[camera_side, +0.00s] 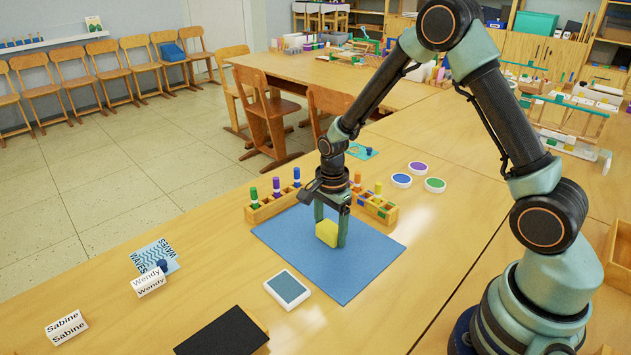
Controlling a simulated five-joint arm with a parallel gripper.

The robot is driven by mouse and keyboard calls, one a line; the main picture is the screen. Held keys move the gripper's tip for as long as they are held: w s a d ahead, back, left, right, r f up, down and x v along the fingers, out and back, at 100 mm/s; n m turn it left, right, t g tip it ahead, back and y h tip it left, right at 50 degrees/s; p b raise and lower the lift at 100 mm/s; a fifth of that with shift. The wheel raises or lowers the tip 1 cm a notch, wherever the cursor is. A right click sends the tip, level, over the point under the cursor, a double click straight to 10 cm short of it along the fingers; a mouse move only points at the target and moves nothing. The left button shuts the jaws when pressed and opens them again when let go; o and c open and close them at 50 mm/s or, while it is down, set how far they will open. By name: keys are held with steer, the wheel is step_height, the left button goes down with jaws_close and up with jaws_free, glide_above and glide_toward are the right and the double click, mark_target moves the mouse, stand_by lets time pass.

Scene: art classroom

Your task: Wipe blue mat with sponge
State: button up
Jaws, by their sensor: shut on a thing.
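The blue mat (353,273) lies flat on the wooden table. My gripper (332,232) points down over the upper middle of the mat. It is shut on a yellow sponge (326,234), which sits between its green fingers. The sponge is at or just above the mat's surface; I cannot tell whether it touches. Part of the mat behind the gripper is hidden.
Wooden racks with colored markers (272,202) and (375,207) stand along the mat's far edge. Round paint pots (402,180) sit behind right. A white-framed blue pad (287,290), a black board (222,335) and name cards (66,327) lie in front and left.

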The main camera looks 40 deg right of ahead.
mark_target(311, 226)
steer(key=shift+s, duration=0.7)
steer(key=w, duration=0.3)
steer(key=shift+w, duration=0.2)
steer(key=shift+w+r, duration=0.1)
steer(key=shift+w, duration=2.15)
step_height(311, 226, up, 8)
steer(key=shift+s, duration=0.1)
